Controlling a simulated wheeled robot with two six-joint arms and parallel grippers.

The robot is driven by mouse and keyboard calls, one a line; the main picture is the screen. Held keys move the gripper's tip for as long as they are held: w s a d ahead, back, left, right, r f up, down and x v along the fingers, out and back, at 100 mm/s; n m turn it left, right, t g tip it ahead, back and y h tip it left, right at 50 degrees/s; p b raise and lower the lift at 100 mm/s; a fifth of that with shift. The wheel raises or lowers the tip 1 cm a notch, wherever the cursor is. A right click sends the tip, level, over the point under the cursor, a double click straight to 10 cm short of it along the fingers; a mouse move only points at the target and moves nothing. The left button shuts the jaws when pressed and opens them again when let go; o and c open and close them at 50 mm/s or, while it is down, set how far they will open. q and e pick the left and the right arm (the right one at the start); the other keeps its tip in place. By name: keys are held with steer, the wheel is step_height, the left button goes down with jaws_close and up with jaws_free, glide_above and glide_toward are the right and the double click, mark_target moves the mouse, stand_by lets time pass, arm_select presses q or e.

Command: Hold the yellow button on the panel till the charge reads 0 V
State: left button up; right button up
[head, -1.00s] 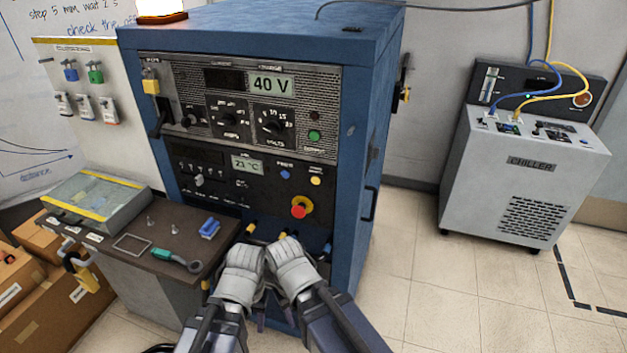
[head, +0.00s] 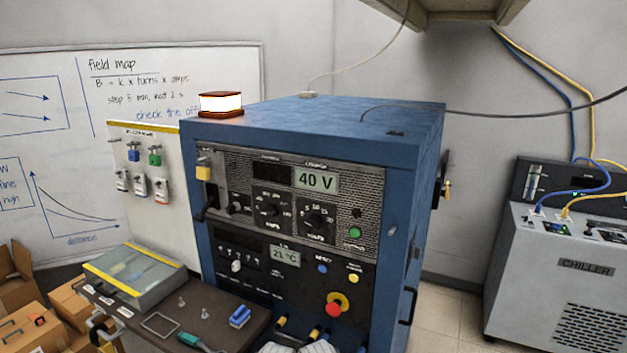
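The yellow button (head: 353,279) sits on the lower black panel (head: 300,290) of the blue cabinet, right of a blue button (head: 321,268). Nothing touches it. The charge display (head: 316,180) on the upper panel reads 40 V.
A red knob on a yellow disc (head: 337,304) sits just below the yellow button. A brown side table (head: 220,325) with a box and small tools stands at left. A lit lamp (head: 221,104) tops the cabinet. A chiller (head: 575,275) stands at right beyond open floor.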

jaws_close()
stand_by(1.5)
